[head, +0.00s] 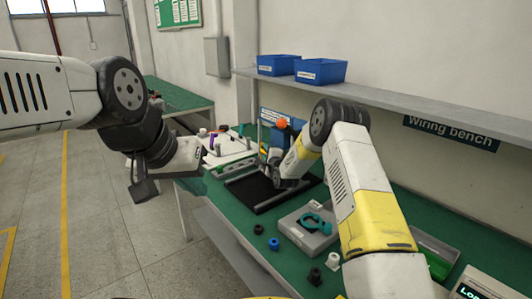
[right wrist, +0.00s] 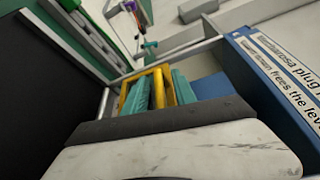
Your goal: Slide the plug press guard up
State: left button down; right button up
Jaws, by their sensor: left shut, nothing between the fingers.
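The plug press (head: 268,131) is a blue block with an orange knob (head: 282,123), standing at the back of the green bench. In the right wrist view, its blue face (right wrist: 262,85) carries a printed white label. A yellow frame (right wrist: 158,92), which looks like the guard, stands beside that face with teal pieces around it. My right gripper (head: 276,183) is low in front of the press; its fingers cannot be made out clearly, nor whether they touch the frame. My left gripper (head: 143,192) is shut and empty, in the air left of the bench.
A black mat (head: 262,189) lies in front of the press. A grey block with a teal ring (head: 315,222) sits nearer, with small blue and black parts in front. Blue bins (head: 320,71) stand on the shelf above. A white board with small parts (head: 215,150) lies left of the press.

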jog(key=shift+w+a, duration=0.15)
jog(key=shift+w, duration=0.4)
grip_shut()
jog(key=shift+f, duration=0.1)
